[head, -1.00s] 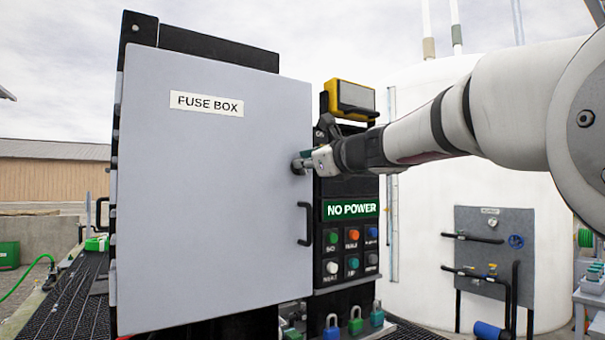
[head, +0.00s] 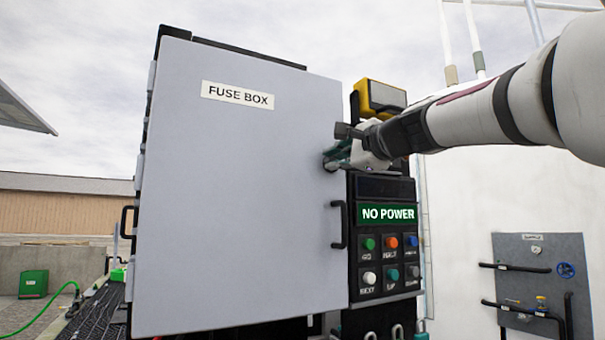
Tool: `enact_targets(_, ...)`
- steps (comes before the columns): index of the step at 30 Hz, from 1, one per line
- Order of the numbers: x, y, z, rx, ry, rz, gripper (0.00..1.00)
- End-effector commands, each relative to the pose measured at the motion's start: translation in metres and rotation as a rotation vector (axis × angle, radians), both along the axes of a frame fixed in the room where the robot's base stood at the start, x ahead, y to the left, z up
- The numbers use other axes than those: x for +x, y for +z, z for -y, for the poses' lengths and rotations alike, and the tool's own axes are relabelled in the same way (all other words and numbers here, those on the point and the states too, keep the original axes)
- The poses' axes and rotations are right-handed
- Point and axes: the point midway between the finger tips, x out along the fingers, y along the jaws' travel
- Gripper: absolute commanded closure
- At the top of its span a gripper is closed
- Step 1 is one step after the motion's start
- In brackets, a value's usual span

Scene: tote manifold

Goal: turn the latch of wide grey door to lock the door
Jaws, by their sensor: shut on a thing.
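The wide grey door (head: 240,220) of the fuse box fills the middle of the head view and looks shut, with a "FUSE BOX" label near its top and a black handle (head: 338,225) at its right edge. My gripper (head: 338,158) is at the door's right edge, above the handle. Its fingers are shut on the latch, which is mostly hidden behind them, so I cannot tell its angle. My arm reaches in from the upper right.
A black control panel (head: 385,190) with a "NO POWER" sign and several coloured buttons stands right of the door, with a yellow lamp (head: 380,97) above. A white tank (head: 470,200) and a grey pipe board (head: 540,280) are farther right.

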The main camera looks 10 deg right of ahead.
Motion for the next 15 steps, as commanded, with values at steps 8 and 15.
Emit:
enact_targets(8,0.0007,-0.0038,-0.0011,-0.153,0.002,0.049,1.0)
enact_targets(15,0.0004,-0.004,-0.0012,-0.218,0.002,0.069,1.0)
